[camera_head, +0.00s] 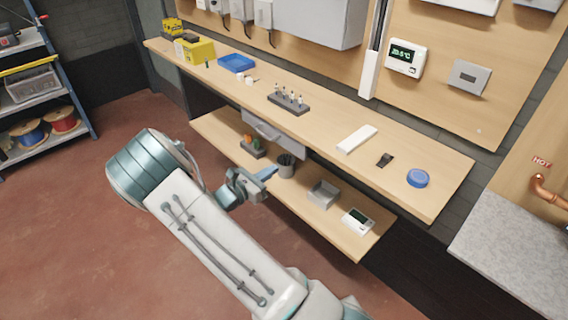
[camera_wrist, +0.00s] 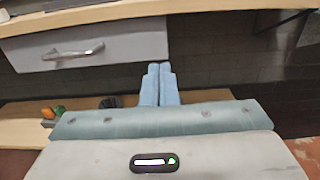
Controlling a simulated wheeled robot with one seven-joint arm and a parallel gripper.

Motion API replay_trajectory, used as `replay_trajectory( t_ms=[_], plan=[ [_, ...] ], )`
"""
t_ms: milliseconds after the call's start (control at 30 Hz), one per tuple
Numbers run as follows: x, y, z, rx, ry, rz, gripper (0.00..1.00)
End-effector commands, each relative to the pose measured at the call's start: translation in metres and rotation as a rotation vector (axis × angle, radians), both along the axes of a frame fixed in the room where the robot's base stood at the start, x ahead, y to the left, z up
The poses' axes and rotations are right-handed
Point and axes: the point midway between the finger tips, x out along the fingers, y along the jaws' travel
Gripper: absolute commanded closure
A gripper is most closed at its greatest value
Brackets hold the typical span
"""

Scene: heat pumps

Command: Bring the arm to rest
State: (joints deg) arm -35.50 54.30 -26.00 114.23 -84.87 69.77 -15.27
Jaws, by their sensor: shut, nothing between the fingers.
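My gripper (camera_head: 268,173) is in front of the workbench, over the front of its lower shelf in the picture, and holds nothing. In the wrist view its two pale blue fingers (camera_wrist: 159,84) lie side by side, shut. They point toward the bench, with the grey drawer (camera_wrist: 85,47) ahead and to the left. My arm reaches up from the bottom of the head view and bends at the elbow. No contact between the gripper and the bench shows.
The bench top (camera_head: 330,107) carries a blue tray (camera_head: 237,63), a dark tool rack (camera_head: 288,104) and a blue roll (camera_head: 418,178). The lower shelf (camera_head: 213,131) holds a dark cup (camera_head: 286,166) and a grey bin (camera_head: 323,194). Shelving (camera_head: 40,95) stands left. Red floor (camera_head: 60,230) is clear.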

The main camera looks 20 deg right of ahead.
Motion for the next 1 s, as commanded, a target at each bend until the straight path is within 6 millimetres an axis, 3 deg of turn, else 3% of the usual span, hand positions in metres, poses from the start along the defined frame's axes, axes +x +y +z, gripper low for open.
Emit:
replay_trajectory(
  t_ms=[200, 533, 800, 1000],
  plan=[
    [-0.009, 0.023, -0.001, 0.001, 0.000, -0.001, 1.00],
    [-0.015, 0.023, 0.005, 0.031, -0.016, -0.029, 1.00],
    [-0.075, -0.005, 0.040, 0.363, -0.196, -0.326, 1.00],
    [-0.123, -0.008, 0.063, 0.626, -0.361, -0.554, 1.00]
  ],
)
